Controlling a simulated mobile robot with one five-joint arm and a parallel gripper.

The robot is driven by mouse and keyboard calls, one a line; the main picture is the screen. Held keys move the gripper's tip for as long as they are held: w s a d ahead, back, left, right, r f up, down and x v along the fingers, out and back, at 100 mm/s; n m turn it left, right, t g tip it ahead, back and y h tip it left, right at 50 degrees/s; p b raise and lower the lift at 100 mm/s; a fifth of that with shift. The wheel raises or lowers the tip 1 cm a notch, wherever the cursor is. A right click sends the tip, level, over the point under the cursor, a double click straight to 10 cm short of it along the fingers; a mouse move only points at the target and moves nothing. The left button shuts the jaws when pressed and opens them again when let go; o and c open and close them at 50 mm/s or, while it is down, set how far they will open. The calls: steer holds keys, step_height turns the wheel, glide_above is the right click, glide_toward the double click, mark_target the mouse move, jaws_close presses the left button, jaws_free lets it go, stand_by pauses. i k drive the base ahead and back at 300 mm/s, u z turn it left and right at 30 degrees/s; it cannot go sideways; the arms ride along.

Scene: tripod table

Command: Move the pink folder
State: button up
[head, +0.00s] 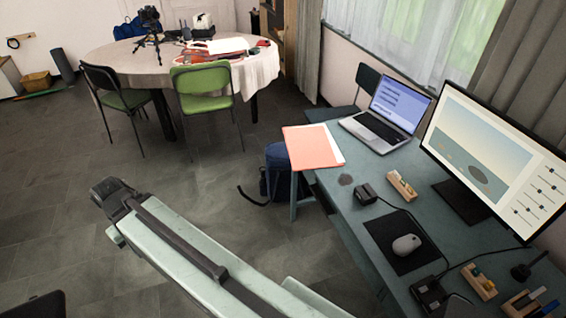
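The pink folder (312,147) lies flat near the far left corner of the blue-green desk (345,207), left of the laptop. It looks salmon pink with a pale edge along its right side, and its left part appears to reach past the desk edge. My pale green arm crosses the lower middle of the head view, over the floor and apart from the folder. No gripper fingers can be made out.
A laptop (385,112), monitor (494,160), mouse (407,244) and small wooden holders crowd the desk. A dark blue backpack (277,172) stands on the floor beside it. Green chairs (204,90) stand at a round cluttered table (118,60). The floor at left is open.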

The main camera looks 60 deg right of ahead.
mark_target(310, 147)
steer(key=z, duration=0.15)
steer(key=i, duration=0.9)
steer(key=u, duration=0.05)
